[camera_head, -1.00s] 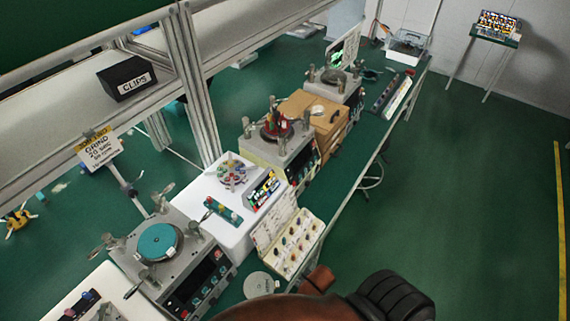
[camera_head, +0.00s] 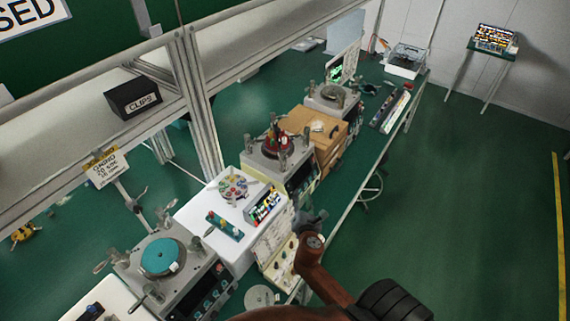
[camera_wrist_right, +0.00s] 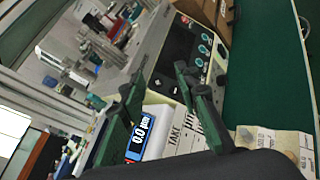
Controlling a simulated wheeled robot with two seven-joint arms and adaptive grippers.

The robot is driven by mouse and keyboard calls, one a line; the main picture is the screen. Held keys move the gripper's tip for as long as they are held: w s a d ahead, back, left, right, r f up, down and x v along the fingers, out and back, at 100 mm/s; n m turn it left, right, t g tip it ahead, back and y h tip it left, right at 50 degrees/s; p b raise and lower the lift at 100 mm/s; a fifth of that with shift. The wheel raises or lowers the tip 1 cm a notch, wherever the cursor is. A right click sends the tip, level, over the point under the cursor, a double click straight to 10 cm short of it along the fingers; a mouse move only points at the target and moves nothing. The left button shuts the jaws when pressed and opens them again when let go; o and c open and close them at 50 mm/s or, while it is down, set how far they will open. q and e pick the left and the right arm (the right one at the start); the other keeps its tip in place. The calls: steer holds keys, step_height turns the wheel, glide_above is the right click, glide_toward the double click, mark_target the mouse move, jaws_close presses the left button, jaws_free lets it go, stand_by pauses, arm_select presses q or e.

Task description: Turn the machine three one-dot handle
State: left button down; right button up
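Three grey lapping machines stand in a row in the head view: a near one with a teal disc (camera_head: 163,257), a middle one with a red piece on top (camera_head: 272,146), and a far one (camera_head: 331,97). I cannot tell which is machine three, and handle dots are too small to read. My right gripper (camera_head: 311,220) is above the bench's front edge, beside the white block and short of the middle machine. In the right wrist view its two fingers (camera_wrist_right: 155,82) are apart with nothing between them; a machine's button panel (camera_wrist_right: 188,52) lies beyond. My left gripper is not in view.
A white block (camera_head: 220,190) carries a coloured wheel and small parts. An upright sample board (camera_head: 272,245) stands beside my right arm. A wooden box (camera_head: 318,128) sits between the middle and far machines. The wrist view shows a "0.0 µm" display (camera_wrist_right: 138,138).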

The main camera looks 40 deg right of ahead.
mark_target(285, 164)
steer(key=w+a+r+n+t, duration=0.2)
steer(key=w+r+n+t, duration=0.2)
steer(key=w+r+n, duration=0.35)
steer(key=w+d, duration=0.1)
steer(key=w+d+n, duration=0.1)
steer(key=w, duration=0.1)
steer(key=w+d+n+p, duration=0.1)
steer(key=w, duration=0.1)
steer(key=shift+d+r, duration=0.15)
jaws_close()
stand_by(0.4)
